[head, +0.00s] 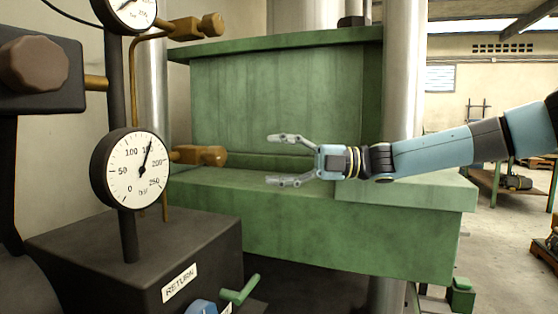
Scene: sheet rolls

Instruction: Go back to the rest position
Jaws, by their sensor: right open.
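My right gripper (284,160) reaches in from the right at the middle of the head view. Its two fingers are spread apart and nothing is between them. It is in front of the green press (300,228), near the gap between the upper block (270,100) and the lower bed. Whether it touches the press cannot be told. My right arm stretches out nearly level to the right edge. My left gripper does not show.
A pressure gauge (130,170) on a dark post stands left, with a brass fitting (200,155) beside it. A dark box (140,260) labelled RETURN carries a green lever (240,290). A steel column (403,75) rises behind my arm. Open floor and a workbench (510,185) show at right.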

